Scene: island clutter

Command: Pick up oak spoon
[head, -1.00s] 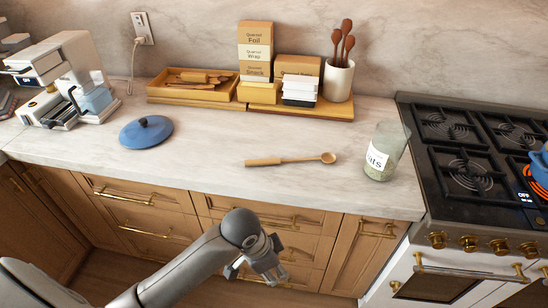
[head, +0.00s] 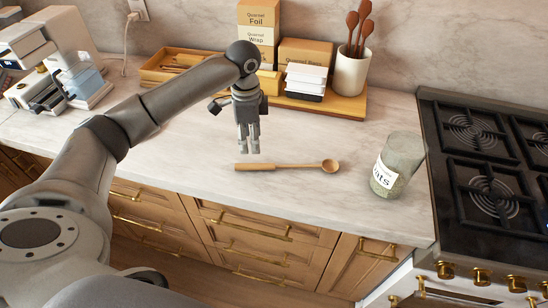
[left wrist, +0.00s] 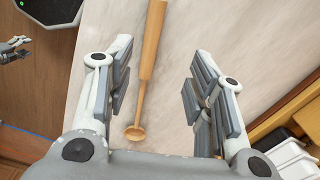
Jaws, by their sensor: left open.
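The oak spoon (head: 300,166) lies flat on the marble counter, handle to the left and small round bowl to the right in the head view. My left gripper (head: 249,150) is open and empty, pointing down above the counter at the handle's far side. In the left wrist view the spoon (left wrist: 148,60) runs lengthwise, its bowl low and near the left finger; it appears below the open fingers (left wrist: 160,90), apart from them. What looks like part of my right gripper (left wrist: 14,48) shows at the left edge of the left wrist view; its jaws are unclear.
A glass oats jar (head: 398,165) stands right of the spoon, beside the stove (head: 478,130). Behind are a wooden tray (head: 160,78), boxes (head: 305,52), white containers (head: 305,76) and a crock (head: 351,72) of wooden spoons. The counter around the spoon is clear.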

